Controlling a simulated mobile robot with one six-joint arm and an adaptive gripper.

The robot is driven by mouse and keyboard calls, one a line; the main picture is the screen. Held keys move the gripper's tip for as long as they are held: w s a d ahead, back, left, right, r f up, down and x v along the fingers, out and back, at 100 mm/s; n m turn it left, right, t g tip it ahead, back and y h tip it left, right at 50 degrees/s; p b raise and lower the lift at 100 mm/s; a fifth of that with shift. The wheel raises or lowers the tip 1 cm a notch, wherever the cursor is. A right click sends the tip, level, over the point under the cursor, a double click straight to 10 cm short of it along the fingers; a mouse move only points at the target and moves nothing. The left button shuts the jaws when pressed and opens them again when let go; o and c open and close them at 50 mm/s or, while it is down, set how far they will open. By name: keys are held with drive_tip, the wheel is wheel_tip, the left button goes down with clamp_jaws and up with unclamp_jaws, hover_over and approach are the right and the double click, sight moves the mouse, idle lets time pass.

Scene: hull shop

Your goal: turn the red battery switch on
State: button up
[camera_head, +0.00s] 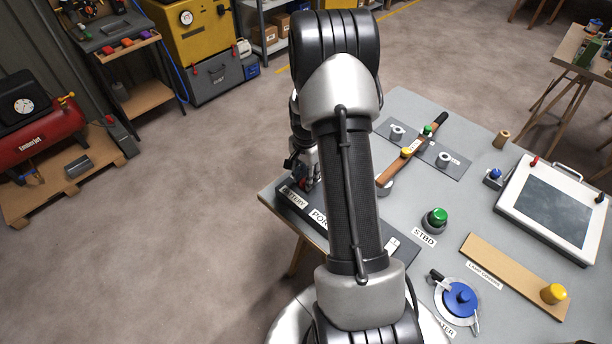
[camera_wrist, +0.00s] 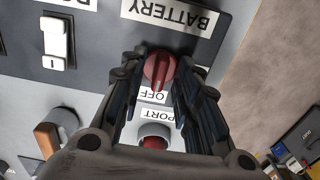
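The red battery switch (camera_wrist: 160,70) is a round red knob with a raised grip on a dark panel (camera_wrist: 95,75), between a BATTERY label (camera_wrist: 170,14) and an OFF label (camera_wrist: 153,95). Its grip lies roughly along the line between the labels, one end towards OFF. My gripper (camera_wrist: 161,72) is open, with one finger on each side of the knob and small gaps visible. I cannot tell how deep the fingertips reach. In the head view my gripper (camera_head: 306,168) is over the left end of the panel, and my arm hides much of the panel.
A red button (camera_wrist: 153,143) in a pale collar is beside the PORT label, under my gripper. A white rocker switch (camera_wrist: 58,42) is left on the panel. A wooden-handled lever (camera_head: 408,155), a green STBD button (camera_head: 437,216) and a blue valve knob (camera_head: 460,297) are on the bench.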

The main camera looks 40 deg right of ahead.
clamp_jaws()
drive_tip(key=shift+n, duration=0.3)
drive_tip(key=n, duration=0.3)
drive_tip(key=shift+p, duration=0.3)
drive_tip(key=n, duration=0.4)
drive_tip(key=n+p, duration=0.1)
drive_tip(key=n, duration=0.9)
drive_tip(key=shift+n, duration=0.4)
idle(0.3)
